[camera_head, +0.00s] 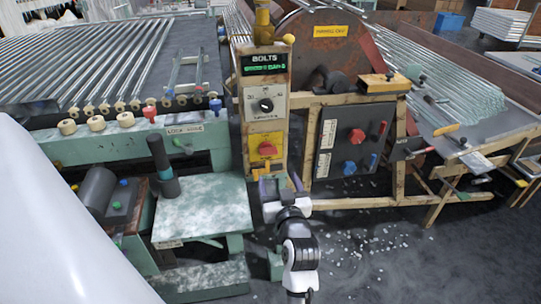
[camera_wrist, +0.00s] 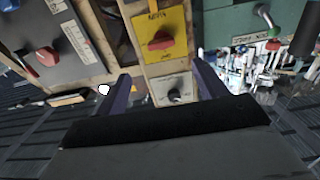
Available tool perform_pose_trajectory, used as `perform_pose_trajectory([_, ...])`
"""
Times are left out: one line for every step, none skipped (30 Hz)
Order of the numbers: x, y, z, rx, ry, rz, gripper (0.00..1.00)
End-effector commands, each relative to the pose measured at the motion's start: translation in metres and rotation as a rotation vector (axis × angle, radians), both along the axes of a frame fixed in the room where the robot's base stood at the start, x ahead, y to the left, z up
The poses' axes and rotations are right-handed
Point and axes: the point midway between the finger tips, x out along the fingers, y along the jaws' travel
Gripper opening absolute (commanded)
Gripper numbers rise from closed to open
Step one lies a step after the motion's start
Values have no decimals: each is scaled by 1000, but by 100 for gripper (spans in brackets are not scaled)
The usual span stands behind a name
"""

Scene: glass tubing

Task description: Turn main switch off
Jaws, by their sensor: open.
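The main switch is a red knob (camera_head: 267,149) on a yellow plate, low on the upright wooden control post. In the wrist view the red knob (camera_wrist: 161,41) shows upside down, on its yellow plate (camera_wrist: 174,20), and its handle lies roughly crosswise. My gripper (camera_head: 281,186) is open, with its two dark fingers just below and slightly right of the switch in the head view. In the wrist view my gripper (camera_wrist: 161,76) has nothing between its fingers, and the knob lies beyond the tips, apart from them.
A black dial (camera_head: 266,105) and a green-lit BOLTS display (camera_head: 264,65) sit above the switch. A dark panel (camera_head: 348,139) with red and blue knobs stands right. A mottled green table (camera_head: 203,215) stands left. A wooden rail (camera_head: 360,203) runs right of my gripper.

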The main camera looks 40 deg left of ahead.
Motion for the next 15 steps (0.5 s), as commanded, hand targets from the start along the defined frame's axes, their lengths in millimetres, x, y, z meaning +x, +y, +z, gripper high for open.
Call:
perform_pose_trajectory([6, 9, 4, 2, -2, 2, 71])
perform_pose_trajectory([10, 13, 4, 2, -3, 2, 71])
perform_pose_trajectory([16, 20, 4, 2, -2, 2, 71])
perform_pose_trajectory([20, 25, 5, 2, -2, 2, 71])
perform_pose_trajectory([24, 30, 5, 3, -3, 2, 71])
perform_pose_trajectory([30, 37, 5, 3, -3, 1, 71])
perform_pose_trajectory([34, 42, 5, 4, -2, 1, 71])
perform_pose_trajectory([39, 47, 5, 4, -2, 1, 71])
perform_pose_trajectory([44, 53, 5, 4, -2, 1, 71])
perform_pose_trajectory([48, 58, 5, 4, -2, 0, 71])
perform_pose_trajectory([52, 62, 5, 4, -2, 0, 71])
perform_pose_trajectory([56, 68, 5, 4, -2, 1, 71])
perform_pose_trajectory([59, 72, 4, 3, -3, 1, 71])
perform_pose_trajectory([62, 75, 4, 3, -3, 1, 71])
perform_pose_trajectory([66, 79, 4, 4, -3, 0, 71])
